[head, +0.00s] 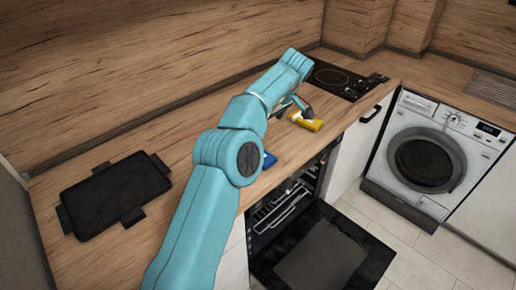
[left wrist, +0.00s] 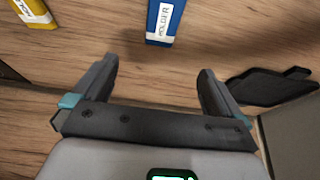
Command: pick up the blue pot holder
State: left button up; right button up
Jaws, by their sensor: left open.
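The blue pot holder (left wrist: 155,28) lies on the wooden worktop in the left wrist view. Its white label reads "HOLDER", and the top of the picture cuts it off. In the head view only a small blue part (head: 270,160) shows beside my arm, which hides the rest. My left gripper (left wrist: 158,72) is open and empty. In the wrist view the holder lies beyond the fingertips, roughly in line with the gap between them. In the head view the left gripper (head: 291,107) is over the worktop, near a yellow item. My right gripper is not in view.
The yellow labelled item (head: 306,122) lies near the hob (head: 335,78). A black tray-like pan (head: 118,193) lies on the left of the worktop (head: 62,165). The oven door (head: 322,250) hangs open below the front edge. A washing machine (head: 430,160) stands at right.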

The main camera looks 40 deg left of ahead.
pick_arm(q)
jog(key=x, duration=1.1)
jog(key=shift+s+a+r+p, duration=0.1)
jog(key=shift+a+p, duration=0.1)
jog(key=shift+p, duration=0.1)
jog(key=shift+a+f, duration=0.1)
jog(key=shift+f, duration=0.25)
jog(key=shift+a+f, duration=0.1)
jog(key=shift+f, duration=0.2)
jog(key=p+x, duration=0.2)
jog(key=x, duration=0.2)
jog(key=shift+a+f, duration=0.1)
jog(key=shift+a, duration=0.2)
jog(key=shift+f, duration=0.1)
jog(key=shift+d, duration=0.25)
jog(key=shift+a, duration=0.2)
jog(key=shift+d, duration=0.1)
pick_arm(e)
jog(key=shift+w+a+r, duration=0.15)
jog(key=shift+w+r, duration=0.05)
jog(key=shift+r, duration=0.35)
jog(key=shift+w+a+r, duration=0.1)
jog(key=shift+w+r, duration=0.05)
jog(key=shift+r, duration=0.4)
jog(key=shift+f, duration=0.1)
pick_arm(q)
jog(key=shift+b, duration=0.35)
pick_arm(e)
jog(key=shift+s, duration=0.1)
